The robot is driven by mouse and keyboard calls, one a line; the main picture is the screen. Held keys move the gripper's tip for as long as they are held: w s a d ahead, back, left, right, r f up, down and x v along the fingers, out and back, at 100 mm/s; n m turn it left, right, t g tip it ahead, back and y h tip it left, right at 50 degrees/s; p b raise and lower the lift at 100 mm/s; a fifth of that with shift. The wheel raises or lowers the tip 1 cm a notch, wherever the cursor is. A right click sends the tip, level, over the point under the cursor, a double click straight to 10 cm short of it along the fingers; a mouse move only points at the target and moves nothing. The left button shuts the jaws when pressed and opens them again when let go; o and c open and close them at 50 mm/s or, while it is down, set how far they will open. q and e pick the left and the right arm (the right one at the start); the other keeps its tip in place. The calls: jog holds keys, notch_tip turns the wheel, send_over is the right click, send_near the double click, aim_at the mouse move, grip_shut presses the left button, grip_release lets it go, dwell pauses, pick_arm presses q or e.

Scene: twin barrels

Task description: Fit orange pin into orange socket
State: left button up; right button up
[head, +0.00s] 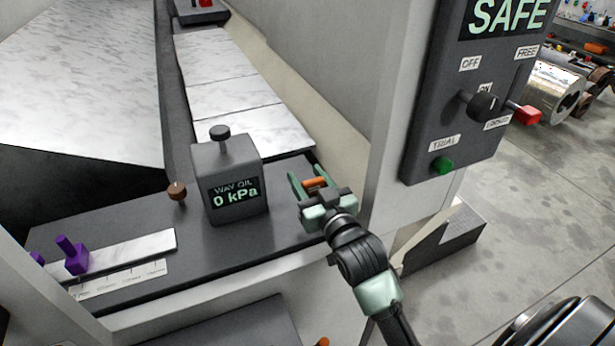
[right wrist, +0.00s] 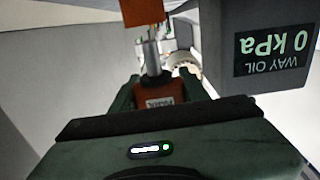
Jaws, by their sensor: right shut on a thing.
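My right gripper (head: 307,174) is over the right end of the dark machine ledge, beside the gauge box, shut on an orange piece (head: 315,182). In the right wrist view the jaws (right wrist: 158,88) grip an orange block (right wrist: 157,96), taken as the orange pin, with a silver shaft (right wrist: 151,58) extending from it. The shaft points toward another orange block (right wrist: 142,11), cut off by the top edge. I cannot tell whether that block is the orange socket or whether the shaft enters it. My left gripper is out of view.
The grey WAY OIL box (head: 234,180) reading 0 kPa stands close left of my right gripper. A brown knob (head: 177,191) and a purple piece (head: 75,256) are farther left. A control panel (head: 478,95) reading SAFE hangs at the right.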

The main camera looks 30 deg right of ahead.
aim_at(308, 193)
jog(key=shift+p, duration=0.6)
dwell(0.8)
jog(key=shift+f+b, duration=1.25)
jog(key=shift+f, duration=0.95)
jog(key=o, duration=1.5)
jog(key=shift+s+a+b, duration=0.15)
jog(key=shift+s+b, duration=0.25)
jog(key=shift+s, duration=1.55)
jog(key=shift+s+a+b, duration=0.1)
jog(key=shift+s+b, duration=0.25)
jog(key=shift+s, duration=1.6)
jog(key=shift+s+f, duration=0.1)
